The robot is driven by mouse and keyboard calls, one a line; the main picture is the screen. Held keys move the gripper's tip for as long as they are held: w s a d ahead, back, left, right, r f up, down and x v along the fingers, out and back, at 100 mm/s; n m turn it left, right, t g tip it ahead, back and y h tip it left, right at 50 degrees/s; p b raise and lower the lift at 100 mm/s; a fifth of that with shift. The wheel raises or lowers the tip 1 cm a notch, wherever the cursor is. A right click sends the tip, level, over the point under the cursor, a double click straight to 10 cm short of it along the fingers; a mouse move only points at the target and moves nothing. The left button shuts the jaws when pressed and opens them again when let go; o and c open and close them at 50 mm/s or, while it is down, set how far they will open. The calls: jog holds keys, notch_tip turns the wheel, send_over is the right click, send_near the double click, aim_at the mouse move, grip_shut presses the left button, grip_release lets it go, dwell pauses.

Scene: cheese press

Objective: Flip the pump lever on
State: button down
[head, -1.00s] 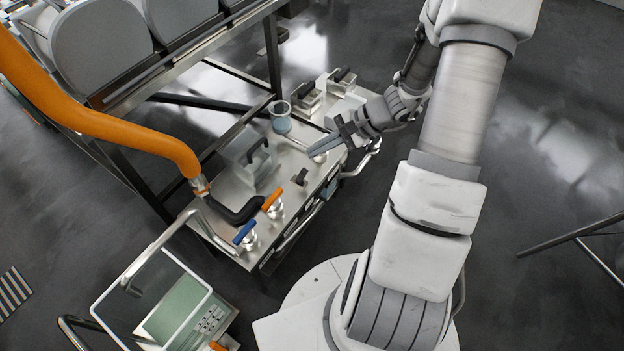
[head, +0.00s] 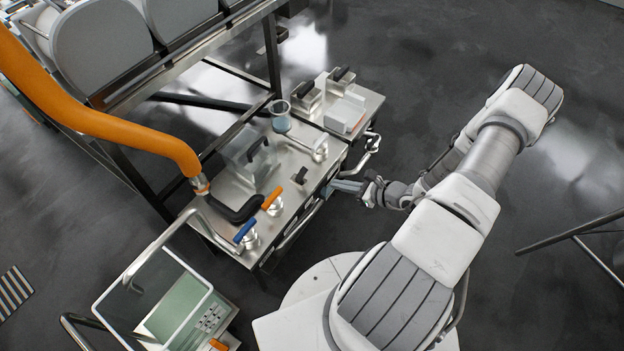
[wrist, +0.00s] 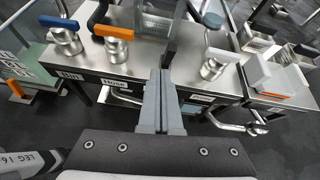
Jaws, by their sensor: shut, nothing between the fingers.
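A small dark upright lever (head: 300,175) stands near the front edge of the steel cart top (head: 222,226); no readable label confirms that it is the pump lever. In the wrist view the dark lever (wrist: 170,46) stands just beyond my fingertips, slightly to the right. My gripper (head: 337,185) is shut and empty at the cart's front side, apart from the lever. In the wrist view my closed fingers (wrist: 160,76) point at the front edge and cover part of it. Front labels "BIN" (wrist: 72,76) and "Hose" (wrist: 114,84) show to the left.
A blue-handled valve (head: 246,236), an orange-handled valve (head: 272,204) and a grey-white-handled valve (head: 320,148) stand on the cart. A clear box (head: 243,165) sits behind the lever. A bent pipe (head: 370,150) sticks out at the right. Open floor lies right of the cart.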

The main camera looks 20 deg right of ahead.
jog(key=shift+s+d+f+m+t+h, duration=0.1)
jog(key=shift+s+f+m+t+h, duration=0.2)
jog(key=shift+f+m, duration=0.45)
jog(key=shift+s+d+f+m+t+h, duration=0.15)
jog(key=shift+s+f+m+h, duration=0.25)
jog(key=shift+f, duration=0.55)
jog(key=shift+s+f+m+t+h, duration=0.15)
jog(key=shift+f+m+t+h, duration=0.1)
jog(key=shift+f+m, duration=0.55)
jog(key=shift+f, duration=0.1)
jog(key=b, duration=0.5)
send_near(301, 175)
jog(key=w+a+f, duration=0.1)
jog(key=w+f, duration=0.3)
jog(key=shift+w, duration=0.4)
jog(key=shift+a+p, duration=0.1)
jog(key=shift+p, duration=0.35)
